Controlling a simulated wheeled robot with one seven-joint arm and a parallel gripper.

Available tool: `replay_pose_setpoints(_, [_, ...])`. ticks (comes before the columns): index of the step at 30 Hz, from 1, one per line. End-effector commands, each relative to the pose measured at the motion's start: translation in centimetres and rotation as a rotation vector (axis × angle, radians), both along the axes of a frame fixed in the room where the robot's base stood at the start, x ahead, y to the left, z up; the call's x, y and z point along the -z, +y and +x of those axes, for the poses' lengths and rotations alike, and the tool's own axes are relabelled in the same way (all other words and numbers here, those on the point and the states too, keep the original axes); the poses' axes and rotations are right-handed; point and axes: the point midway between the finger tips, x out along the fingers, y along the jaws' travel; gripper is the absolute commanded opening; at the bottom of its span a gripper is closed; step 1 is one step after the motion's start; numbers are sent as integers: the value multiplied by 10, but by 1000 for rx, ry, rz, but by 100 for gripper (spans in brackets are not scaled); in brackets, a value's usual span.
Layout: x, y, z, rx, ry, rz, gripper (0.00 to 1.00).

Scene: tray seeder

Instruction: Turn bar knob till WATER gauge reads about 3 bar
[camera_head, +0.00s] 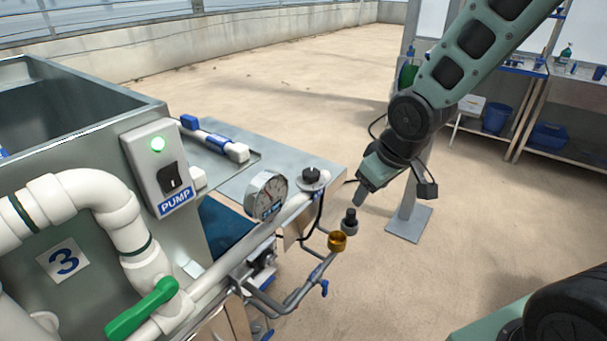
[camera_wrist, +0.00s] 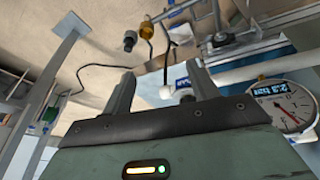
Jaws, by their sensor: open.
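The black bar knob (camera_head: 311,175) sits on a pale round plate at the end of the white pipe. The round WATER gauge (camera_head: 267,194) stands just left of it. In the wrist view the gauge (camera_wrist: 284,104) is at the right, with a small digital reading that looks like 2.3 bar, though blurred. My gripper (camera_head: 359,197) is right of the knob, apart from it, pointing down. In the wrist view my gripper (camera_wrist: 161,80) has its two fingers spread with nothing held. A small dark part near the right finger may be the knob, partly hidden.
A PUMP switch box (camera_head: 160,165) with a lit green lamp is at the left. A green-handled valve (camera_head: 142,310) is at the lower left. A brass cup (camera_head: 337,241) and a dark fitting (camera_head: 349,222) sit below my gripper. The floor to the right is largely clear.

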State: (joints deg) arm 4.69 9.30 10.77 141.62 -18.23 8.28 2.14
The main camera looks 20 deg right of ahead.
Motion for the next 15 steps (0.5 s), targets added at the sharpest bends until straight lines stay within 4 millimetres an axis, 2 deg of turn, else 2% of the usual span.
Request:
replay_pose_setpoints(6, [31, -47, 63, -96, -159, 38, 59])
replay_pose_setpoints(9, [49, -62, 92, -198, -265, 117, 59])
replay_pose_setpoints(12, [62, -65, 109, -318, -379, 242, 59])
replay_pose_setpoints(15, [68, -59, 114, -438, -498, 405, 59])
